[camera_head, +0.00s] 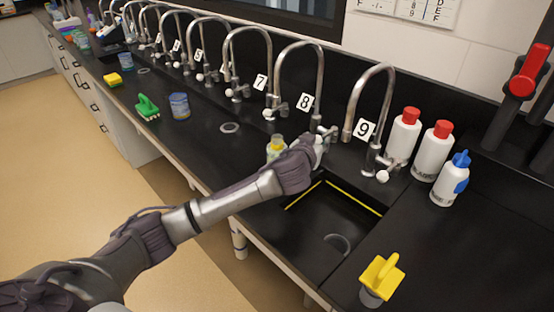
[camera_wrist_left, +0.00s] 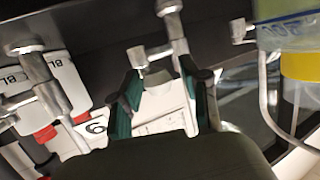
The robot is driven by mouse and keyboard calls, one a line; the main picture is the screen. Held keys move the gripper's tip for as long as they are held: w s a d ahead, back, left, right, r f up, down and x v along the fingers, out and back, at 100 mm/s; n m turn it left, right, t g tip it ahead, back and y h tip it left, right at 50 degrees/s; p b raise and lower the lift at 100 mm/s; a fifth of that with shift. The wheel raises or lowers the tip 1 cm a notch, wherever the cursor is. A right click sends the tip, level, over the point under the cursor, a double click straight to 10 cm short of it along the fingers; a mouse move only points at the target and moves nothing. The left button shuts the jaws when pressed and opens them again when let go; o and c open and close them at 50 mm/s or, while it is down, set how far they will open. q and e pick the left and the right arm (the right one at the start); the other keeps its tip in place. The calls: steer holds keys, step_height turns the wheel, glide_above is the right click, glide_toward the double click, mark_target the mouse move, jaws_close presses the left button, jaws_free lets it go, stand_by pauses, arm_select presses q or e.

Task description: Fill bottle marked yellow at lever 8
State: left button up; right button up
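The bottle with a yellow top (camera_head: 277,151) stands on the black counter by tap 8, left of my left gripper and partly hidden by it. In the left wrist view its yellow band (camera_wrist_left: 302,66) shows at the right edge. Tap 8 (camera_head: 322,85) arches behind the gripper, with card 8 (camera_head: 305,103) beside it. My left gripper (camera_head: 312,150) is at the base of tap 8. In the wrist view its two green-padded fingers (camera_wrist_left: 165,88) are apart, with a pale surface between them and the tap's metal fitting (camera_wrist_left: 138,57) at the tips. Contact cannot be told. My right gripper is not in view.
Tap 9 (camera_head: 375,90) and a sunken black sink (camera_head: 335,215) lie to the right. Two red-capped bottles (camera_head: 403,135) (camera_head: 433,150) and a blue-capped one (camera_head: 452,180) stand beyond. A yellow-handled object (camera_head: 381,275) sits at the front. Several more taps run left.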

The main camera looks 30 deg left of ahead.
arm_select(q)
steer(key=shift+s+d+r+p, duration=0.1)
steer(key=shift+s+d+p, duration=0.1)
steer(key=shift+s+p, duration=0.1)
steer(key=p+v, duration=0.3)
steer(key=v, duration=0.3)
steer(key=shift+s, duration=0.2)
